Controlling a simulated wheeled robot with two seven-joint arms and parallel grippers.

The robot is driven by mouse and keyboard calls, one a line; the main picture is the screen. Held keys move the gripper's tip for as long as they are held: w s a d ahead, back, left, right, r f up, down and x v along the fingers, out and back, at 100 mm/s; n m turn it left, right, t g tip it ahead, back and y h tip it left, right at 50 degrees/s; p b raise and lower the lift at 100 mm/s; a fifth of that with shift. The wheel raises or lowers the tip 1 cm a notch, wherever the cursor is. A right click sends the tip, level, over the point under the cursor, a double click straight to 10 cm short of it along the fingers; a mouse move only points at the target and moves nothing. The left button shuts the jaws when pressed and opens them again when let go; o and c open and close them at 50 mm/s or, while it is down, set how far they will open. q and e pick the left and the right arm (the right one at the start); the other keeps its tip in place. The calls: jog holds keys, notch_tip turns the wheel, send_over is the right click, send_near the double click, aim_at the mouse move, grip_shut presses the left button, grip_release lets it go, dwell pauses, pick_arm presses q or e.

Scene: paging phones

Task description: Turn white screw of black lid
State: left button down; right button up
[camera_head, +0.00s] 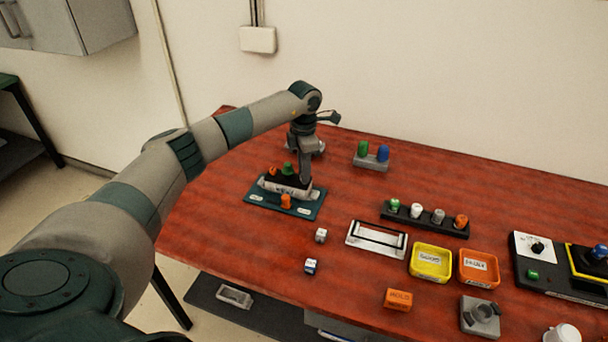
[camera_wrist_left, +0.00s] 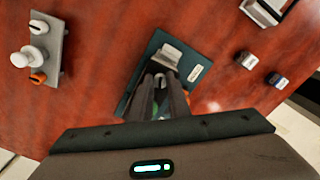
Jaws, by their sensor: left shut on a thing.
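The black lid (camera_head: 283,180) lies on a white device on the teal mat (camera_head: 258,201), with a green screw (camera_head: 288,168) and an orange screw (camera_head: 271,171) showing on it. My left gripper (camera_head: 305,180) points down at the right end of the lid. In the left wrist view its fingers (camera_wrist_left: 160,82) are close together around a small pale thing over the mat (camera_wrist_left: 196,72). This looks like the white screw, mostly hidden by the fingers. A further orange piece (camera_head: 286,201) stands at the mat's front. My right gripper is in neither view.
Two cubes (camera_head: 321,235) (camera_head: 311,266) lie in front of the mat. A grey holder (camera_head: 371,162) with green and blue pieces stands behind. To the right are a black screw rack (camera_head: 425,224), a framed tray (camera_head: 358,243), a yellow box (camera_head: 414,272) and an orange box (camera_head: 492,283).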

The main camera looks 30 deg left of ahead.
pick_arm(q)
jog(key=n+b, duration=0.1)
jog(key=n, duration=0.2)
jog(key=shift+f, duration=0.1)
jog(key=n+b, duration=0.1)
jog(key=n, duration=0.2)
jog(key=shift+n, duration=0.3)
jog(key=n, duration=0.3)
jog(key=shift+a+n+b, duration=0.1)
jog(key=shift+n+b, duration=0.2)
jog(key=shift+b, duration=0.05)
jog(key=shift+n, duration=1.6)
jog(key=c, duration=1.7)
grip_release()
jog(key=shift+o, duration=0.2)
